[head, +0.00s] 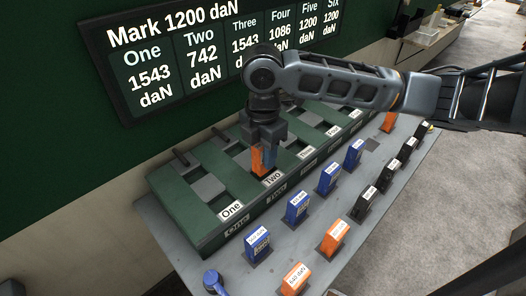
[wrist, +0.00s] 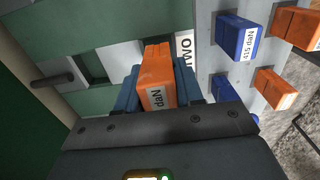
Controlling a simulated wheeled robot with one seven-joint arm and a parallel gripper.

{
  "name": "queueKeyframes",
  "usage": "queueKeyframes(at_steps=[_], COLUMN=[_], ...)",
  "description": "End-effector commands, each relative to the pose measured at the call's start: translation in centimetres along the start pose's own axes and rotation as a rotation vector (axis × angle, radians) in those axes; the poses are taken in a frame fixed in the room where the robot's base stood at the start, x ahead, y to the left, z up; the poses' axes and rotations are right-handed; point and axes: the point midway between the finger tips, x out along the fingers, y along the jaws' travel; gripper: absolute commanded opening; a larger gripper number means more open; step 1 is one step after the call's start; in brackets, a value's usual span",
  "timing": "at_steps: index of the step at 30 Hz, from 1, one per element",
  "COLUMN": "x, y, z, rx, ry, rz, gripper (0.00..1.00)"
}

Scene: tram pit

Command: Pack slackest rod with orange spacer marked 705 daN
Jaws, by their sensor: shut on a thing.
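My gripper (head: 264,158) is shut on an orange spacer (wrist: 156,72) at the bay labelled Two (head: 273,176) of the green rack (head: 190,208). The spacer also shows in the head view (head: 257,160), upright between the fingers. Its white label shows only "daN"; the number is hidden. I cannot tell whether the spacer sits in the bay or hangs just above it. The wall board (head: 200,65) reads Mark 1200 daN, with One 1543, Two 742, Three 1543, Four 1086, Five 1200 and Six 1200; Two is lowest.
Blue spacers (head: 298,207) stand in a row on the grey bench (head: 200,262) before the rack. Orange (head: 333,236) and black spacers (head: 364,203) stand along its outer edge. A blue round-headed object (head: 213,281) is at the near corner. Grey floor (head: 465,170) lies to the right.

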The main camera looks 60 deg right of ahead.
Motion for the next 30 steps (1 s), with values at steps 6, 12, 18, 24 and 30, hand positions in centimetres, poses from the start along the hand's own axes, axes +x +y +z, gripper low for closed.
queueKeyframes(at_steps=[6, 12, 18, 24, 30], x=[0.6, 1.0, 1.5, 1.9, 2.4], y=[0.0, 0.0, 0.0, 0.0, 0.0], z=[0.0, 0.0, 0.0, 0.0, 0.0], rx=[0.000, 0.000, 0.000, 0.001, 0.001], ry=[0.000, 0.000, 0.000, 0.000, 0.000], rz=[0.000, 0.000, 0.000, 0.000, 0.000], gripper=[0.00, 0.00, 0.00, 0.00, 0.00])
